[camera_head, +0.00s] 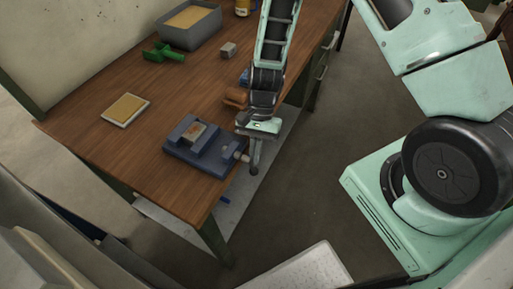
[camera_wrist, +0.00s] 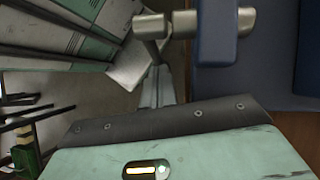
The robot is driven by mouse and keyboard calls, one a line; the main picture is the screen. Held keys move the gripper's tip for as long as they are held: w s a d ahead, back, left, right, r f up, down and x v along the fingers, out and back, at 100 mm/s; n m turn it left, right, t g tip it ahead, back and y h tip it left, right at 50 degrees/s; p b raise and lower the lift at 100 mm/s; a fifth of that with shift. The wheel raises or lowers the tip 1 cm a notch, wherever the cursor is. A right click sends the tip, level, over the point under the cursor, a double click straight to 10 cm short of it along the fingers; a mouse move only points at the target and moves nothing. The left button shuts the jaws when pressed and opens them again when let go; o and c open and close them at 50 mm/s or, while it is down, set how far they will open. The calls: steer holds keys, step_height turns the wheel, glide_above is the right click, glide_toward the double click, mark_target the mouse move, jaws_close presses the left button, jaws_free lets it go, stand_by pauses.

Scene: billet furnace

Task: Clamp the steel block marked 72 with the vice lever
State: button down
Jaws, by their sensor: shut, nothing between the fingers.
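The blue vice (camera_head: 212,158) sits at the near edge of the wooden bench. A rust-brown block (camera_head: 194,133) lies between its jaws; I cannot read any number on it. The vice's pale metal screw end (camera_head: 241,156) sticks out over the bench edge, and it also shows in the wrist view (camera_wrist: 190,23). My gripper (camera_head: 254,171) points down, right beside this screw end, past the bench edge. In the wrist view its closed fingers (camera_wrist: 168,85) are just below the screw end. The lever is largely hidden, and I cannot tell whether the fingers touch it.
On the bench are a sponge-like pad on a tray (camera_head: 126,109), a green tool (camera_head: 163,53), a small grey block (camera_head: 228,50), a grey bin (camera_head: 189,26) and a brown object (camera_head: 235,97) near my arm. The floor right of the bench is open.

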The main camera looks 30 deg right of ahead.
steer(key=shift+s+a+f, duration=0.2)
steer(key=shift+f, duration=0.05)
stand_by(0.6)
